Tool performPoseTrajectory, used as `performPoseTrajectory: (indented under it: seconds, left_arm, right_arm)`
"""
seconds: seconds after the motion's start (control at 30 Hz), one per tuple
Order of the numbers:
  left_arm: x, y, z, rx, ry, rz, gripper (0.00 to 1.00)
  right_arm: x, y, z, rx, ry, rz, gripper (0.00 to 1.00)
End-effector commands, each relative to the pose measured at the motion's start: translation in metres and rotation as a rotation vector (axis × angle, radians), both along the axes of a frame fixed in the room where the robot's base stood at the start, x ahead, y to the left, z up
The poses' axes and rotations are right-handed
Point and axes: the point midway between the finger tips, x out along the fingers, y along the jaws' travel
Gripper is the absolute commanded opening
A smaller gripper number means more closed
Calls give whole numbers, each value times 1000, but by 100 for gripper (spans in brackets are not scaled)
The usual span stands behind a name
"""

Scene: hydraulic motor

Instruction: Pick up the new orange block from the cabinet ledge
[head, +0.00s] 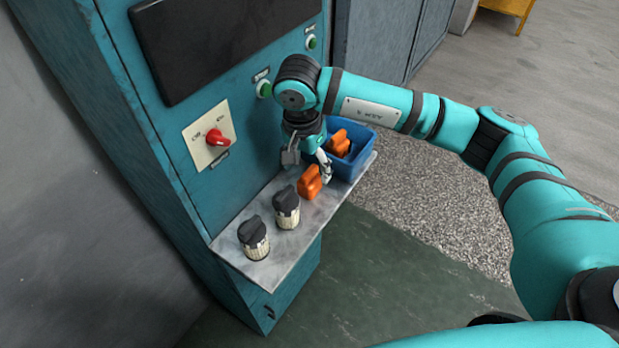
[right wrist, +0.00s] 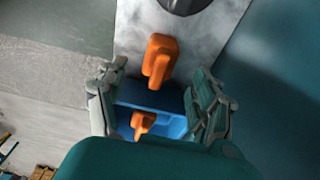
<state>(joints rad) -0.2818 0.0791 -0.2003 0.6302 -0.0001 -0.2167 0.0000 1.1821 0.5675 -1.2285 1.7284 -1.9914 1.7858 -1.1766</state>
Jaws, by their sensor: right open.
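An orange block (head: 309,184) stands on the cabinet ledge (head: 240,262), between the knobs and the blue bin. Another orange block (head: 339,142) lies in the blue bin (head: 356,164). My right gripper (head: 309,164) is open above the ledge, close to the first block, with a finger to each side in the picture. In the right wrist view, the ledge block (right wrist: 158,60) shows just beyond the open fingers, with nothing between the pads touching it visibly. The bin's block (right wrist: 142,123) shows lower, between the fingers. My left gripper is out of view.
Two black-topped knobs (head: 286,208) (head: 254,238) stand on the ledge left of the block. The teal cabinet front has a red switch (head: 216,138), a green button (head: 264,89) and a dark screen (head: 215,40). Open floor (head: 440,200) lies right of the ledge.

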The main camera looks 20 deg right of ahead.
Motion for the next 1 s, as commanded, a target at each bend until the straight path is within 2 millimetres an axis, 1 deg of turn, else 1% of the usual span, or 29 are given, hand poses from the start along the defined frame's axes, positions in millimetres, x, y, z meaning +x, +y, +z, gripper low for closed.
performPoseTrajectory:
  seconds: [0.03, 0.1, 0.23, 0.33, 0.53, 0.8, 1.0]
  left_arm:
    - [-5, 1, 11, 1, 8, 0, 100]
    - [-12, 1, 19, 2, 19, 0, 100]
    - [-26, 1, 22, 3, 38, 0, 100]
    - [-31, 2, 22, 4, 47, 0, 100]
    - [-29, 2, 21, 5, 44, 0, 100]
    - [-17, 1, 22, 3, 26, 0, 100]
    - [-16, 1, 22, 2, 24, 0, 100]
  right_arm:
    - [-2, -1, -4, -2, 7, -2, 67]
    - [-1, -3, -15, -2, 8, -2, 67]
    - [1, -4, -33, 0, 5, 0, 67]
    - [2, -4, -39, 0, 2, -1, 67]
    - [2, -4, -41, 0, 1, 0, 67]
    - [2, -4, -40, 0, 1, 0, 32]
    - [2, -4, -40, 0, 1, 0, 6]
